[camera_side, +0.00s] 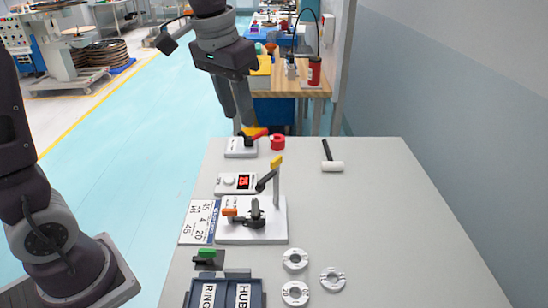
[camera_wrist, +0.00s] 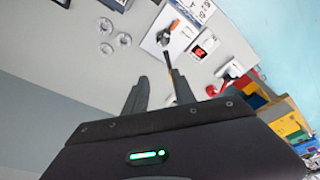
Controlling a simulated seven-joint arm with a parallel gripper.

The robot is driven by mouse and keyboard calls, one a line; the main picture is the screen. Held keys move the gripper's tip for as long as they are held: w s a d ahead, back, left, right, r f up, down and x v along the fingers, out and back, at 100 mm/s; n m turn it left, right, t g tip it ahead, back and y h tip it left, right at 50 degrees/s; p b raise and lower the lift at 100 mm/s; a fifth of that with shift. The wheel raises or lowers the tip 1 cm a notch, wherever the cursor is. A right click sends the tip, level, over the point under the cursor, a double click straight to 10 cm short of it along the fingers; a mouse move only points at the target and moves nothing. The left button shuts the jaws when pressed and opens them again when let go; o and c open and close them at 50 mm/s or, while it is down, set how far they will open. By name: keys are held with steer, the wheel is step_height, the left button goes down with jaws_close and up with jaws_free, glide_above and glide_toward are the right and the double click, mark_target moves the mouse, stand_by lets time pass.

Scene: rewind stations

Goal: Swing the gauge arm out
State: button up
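The gauge fixture is a white base plate (camera_side: 225,233) with a post and dark clamp parts. I cannot tell for certain which of these is the gauge arm. In the wrist view the fixture's orange handle (camera_wrist: 174,25) shows beyond my fingers. My gripper (camera_side: 238,119) is open and empty, fingers pointing down, above the table's far end, behind the fixture. Its two fingers (camera_wrist: 159,75) are apart in the wrist view.
A white unit with a red lever (camera_side: 241,149) and a red ring (camera_side: 277,142) sit near my gripper. The table's right side is clear.

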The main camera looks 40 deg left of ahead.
steer(key=w+a+f+g, duration=0.1)
steer(key=w+f, duration=0.3)
steer(key=w, duration=0.2)
steer(key=g, duration=0.1)
glide_above(275, 160)
steer(key=shift+n, duration=0.3)
step_height(275, 160, down, 7)
steer(key=shift+s, duration=0.15)
step_height(275, 160, down, 8)
steer(key=shift+r, duration=0.25)
jaws_close()
steer(key=shift+w, duration=0.2)
